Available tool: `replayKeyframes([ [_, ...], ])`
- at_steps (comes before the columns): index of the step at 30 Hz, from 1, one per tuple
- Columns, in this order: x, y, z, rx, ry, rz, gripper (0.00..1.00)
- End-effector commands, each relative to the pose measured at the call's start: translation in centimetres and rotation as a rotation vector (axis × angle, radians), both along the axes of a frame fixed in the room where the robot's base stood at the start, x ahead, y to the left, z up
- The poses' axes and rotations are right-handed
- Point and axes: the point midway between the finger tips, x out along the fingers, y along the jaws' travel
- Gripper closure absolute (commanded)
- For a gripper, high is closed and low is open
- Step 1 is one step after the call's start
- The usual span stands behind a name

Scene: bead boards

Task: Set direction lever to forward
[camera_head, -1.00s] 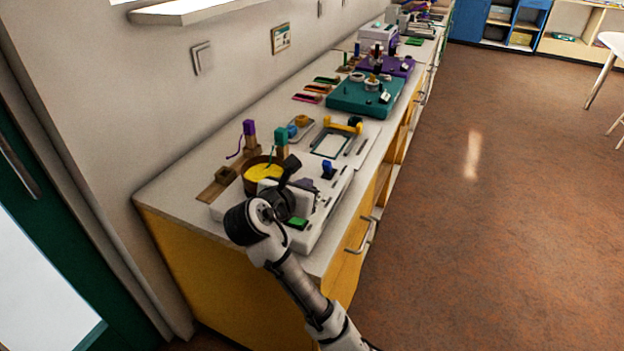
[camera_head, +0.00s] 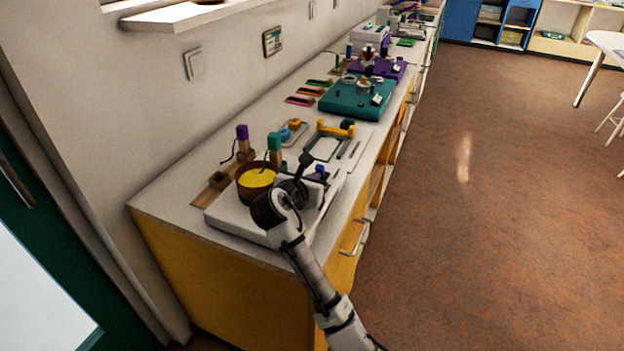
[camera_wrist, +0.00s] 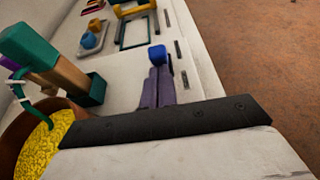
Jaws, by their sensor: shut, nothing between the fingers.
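A blue knob (camera_head: 320,169), likely the direction lever's handle, stands on the white machine (camera_head: 235,222) at the near end of the counter. It also shows in the wrist view (camera_wrist: 157,53), just beyond my fingertips. My gripper (camera_head: 306,158) is above the machine, beside the knob. In the wrist view my gripper's fingers (camera_wrist: 158,70) are together and empty, pointing at the knob. I cannot tell whether they touch it. My arm hides much of the machine and the lever's base in the head view.
A brown bowl of yellow beads (camera_head: 256,180) and a green-topped wooden post (camera_head: 274,150) stand left of my gripper. A purple-topped post (camera_head: 243,140) is behind. A yellow-handled frame (camera_head: 326,148) and a teal board (camera_head: 350,100) lie farther along the counter.

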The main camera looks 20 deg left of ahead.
Motion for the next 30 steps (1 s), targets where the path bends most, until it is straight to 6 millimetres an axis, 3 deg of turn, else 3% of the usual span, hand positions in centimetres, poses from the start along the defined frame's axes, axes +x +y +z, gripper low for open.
replayKeyframes([
  [17, 0.7, -0.1, 1.2, 0.000, 0.001, -0.001, 1.00],
  [30, 2.8, -0.1, 3.0, -0.001, 0.000, -0.001, 1.00],
])
